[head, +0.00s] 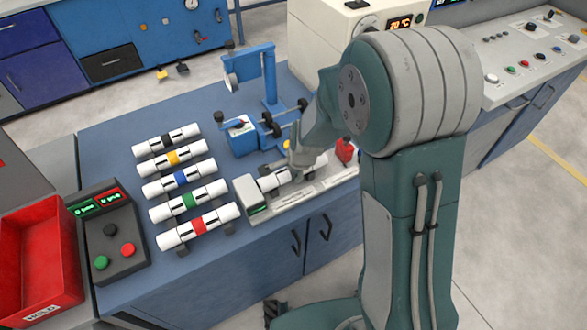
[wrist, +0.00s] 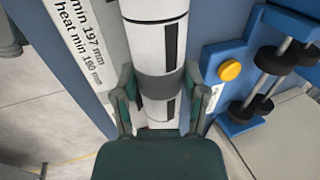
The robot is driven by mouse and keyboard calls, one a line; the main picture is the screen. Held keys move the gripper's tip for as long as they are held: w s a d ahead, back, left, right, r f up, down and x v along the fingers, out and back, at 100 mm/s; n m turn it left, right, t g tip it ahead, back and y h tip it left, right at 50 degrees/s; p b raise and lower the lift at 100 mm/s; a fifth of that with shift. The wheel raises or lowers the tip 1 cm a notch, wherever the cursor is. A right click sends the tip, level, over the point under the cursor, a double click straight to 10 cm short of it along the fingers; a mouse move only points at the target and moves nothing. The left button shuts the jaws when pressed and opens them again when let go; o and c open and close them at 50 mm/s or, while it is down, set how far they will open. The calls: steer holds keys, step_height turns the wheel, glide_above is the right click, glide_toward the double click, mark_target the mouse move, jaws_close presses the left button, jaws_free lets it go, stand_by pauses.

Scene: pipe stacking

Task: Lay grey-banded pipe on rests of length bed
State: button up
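The grey-banded pipe (wrist: 160,88) is white with a dark grey band and black marks. In the wrist view it runs up the middle, between the fingers of my gripper (wrist: 160,82). The fingers close against both sides of the band. In the head view the white pipe (head: 272,181) lies along or just over the length bed (head: 290,203); my gripper (head: 300,160) is over its middle. The bed's printed face (wrist: 85,35) shows in the wrist view. I cannot tell whether the pipe touches the rests, which are hidden.
Several banded pipes, including a red-banded one (head: 198,226), lie in a row on the left of the blue bench. A blue roller stand (head: 262,115) is close behind the bed. A red bin (head: 38,262) and button box (head: 112,245) stand at the left.

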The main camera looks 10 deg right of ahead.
steer(key=o, duration=0.3)
steer(key=v, duration=1.2)
steer(key=shift+w, duration=0.1)
stand_by(0.5)
steer(key=s+d+r+n, duration=0.2)
steer(key=s+r+n, duration=0.2)
steer(key=s, duration=0.2)
steer(key=s+d+r+n+t+h, duration=0.1)
steer(key=s+d+r+n, duration=0.2)
steer(key=s+r+n, duration=0.1)
steer(key=s+d+r+n+t, duration=0.1)
steer(key=s+d+r+n, duration=0.2)
steer(key=s+r+n, duration=0.2)
steer(key=shift+s+r, duration=0.1)
steer(key=shift+s, duration=1.8)
